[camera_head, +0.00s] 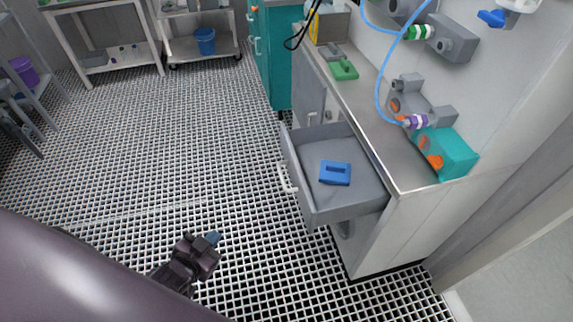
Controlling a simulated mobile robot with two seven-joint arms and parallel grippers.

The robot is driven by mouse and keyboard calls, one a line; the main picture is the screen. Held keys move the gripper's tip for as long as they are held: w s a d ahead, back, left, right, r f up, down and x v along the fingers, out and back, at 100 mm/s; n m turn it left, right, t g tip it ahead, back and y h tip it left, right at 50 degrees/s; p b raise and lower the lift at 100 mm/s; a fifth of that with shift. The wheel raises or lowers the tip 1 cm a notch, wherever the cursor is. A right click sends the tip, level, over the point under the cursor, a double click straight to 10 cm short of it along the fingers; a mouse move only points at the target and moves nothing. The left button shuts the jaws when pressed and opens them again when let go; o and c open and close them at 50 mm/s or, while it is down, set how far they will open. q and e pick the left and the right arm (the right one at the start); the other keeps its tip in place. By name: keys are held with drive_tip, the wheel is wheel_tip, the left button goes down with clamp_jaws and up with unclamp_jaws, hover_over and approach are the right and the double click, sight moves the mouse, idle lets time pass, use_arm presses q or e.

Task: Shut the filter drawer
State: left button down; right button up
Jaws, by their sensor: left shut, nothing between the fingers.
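The filter drawer (350,206) is a grey drawer pulled out from the front of the bench on the right. A white handle (286,178) is on its front panel. A blue block-shaped item (335,173) lies inside on the drawer floor. My left gripper (213,239) is at the lower left of the drawer, well apart from the handle. It is shut and empty, over the grated floor. My right gripper is not in view.
The bench top (375,125) bears a green item (344,70) and a teal unit (446,152). A blue hose (379,85) runs above it. A teal cabinet (277,55) stands behind. The grated floor (170,140) left of the drawer is clear.

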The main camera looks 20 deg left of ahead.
use_arm(q)
drive_tip(key=w+a+f+m+t+h+b, duration=0.1)
drive_tip(key=w+a+m+t+h+b, duration=0.15)
drive_tip(key=w+m, duration=0.3)
drive_tip(key=w+a+f+m+t+h+b, duration=0.1)
drive_tip(key=w+a+m+t+h+b, duration=0.15)
drive_tip(key=w+m, duration=0.35)
drive_tip(key=m+g+h+b, duration=0.65)
drive_tip(key=m+h, duration=0.35)
drive_tip(key=m, duration=0.4)
approach(290, 159)
drive_tip(key=shift+g, duration=0.35)
drive_tip(key=x, duration=0.6)
drive_tip(key=shift+w+d+b, duration=0.15)
drive_tip(key=shift+w+b, duration=0.15)
drive_tip(key=shift+w, duration=0.15)
drive_tip(key=shift+w+d+r, duration=0.1)
drive_tip(key=shift+w+d, duration=0.15)
drive_tip(key=shift+d, duration=0.05)
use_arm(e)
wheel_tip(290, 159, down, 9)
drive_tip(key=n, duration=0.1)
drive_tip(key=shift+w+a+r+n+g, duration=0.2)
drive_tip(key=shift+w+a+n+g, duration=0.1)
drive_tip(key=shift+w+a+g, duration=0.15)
